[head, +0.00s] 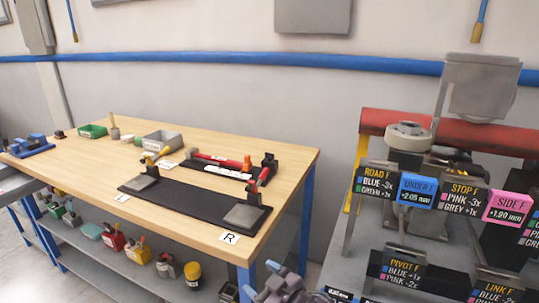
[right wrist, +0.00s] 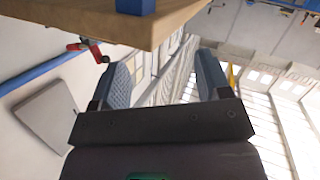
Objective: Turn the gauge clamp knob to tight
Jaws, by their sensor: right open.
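A gauge with a red bar (head: 215,158) lies near the back edge of the wooden workbench (head: 90,160), with an orange block (head: 247,162) toward its right end. I cannot make out which part is the clamp knob or how it is turned. My right gripper (head: 278,285) shows at the bottom of the head view, in front of the bench's right end and apart from the gauge. In the right wrist view its two blue-grey fingers (right wrist: 164,75) are apart with nothing between them. My left gripper is out of view.
A black plate (head: 190,205) with grey blocks lies at the bench front, by an "R" label (head: 229,238). A grey bin (head: 165,141) and green tray (head: 92,131) stand farther left. At right, a rack carries signs, including a blue one (head: 417,190).

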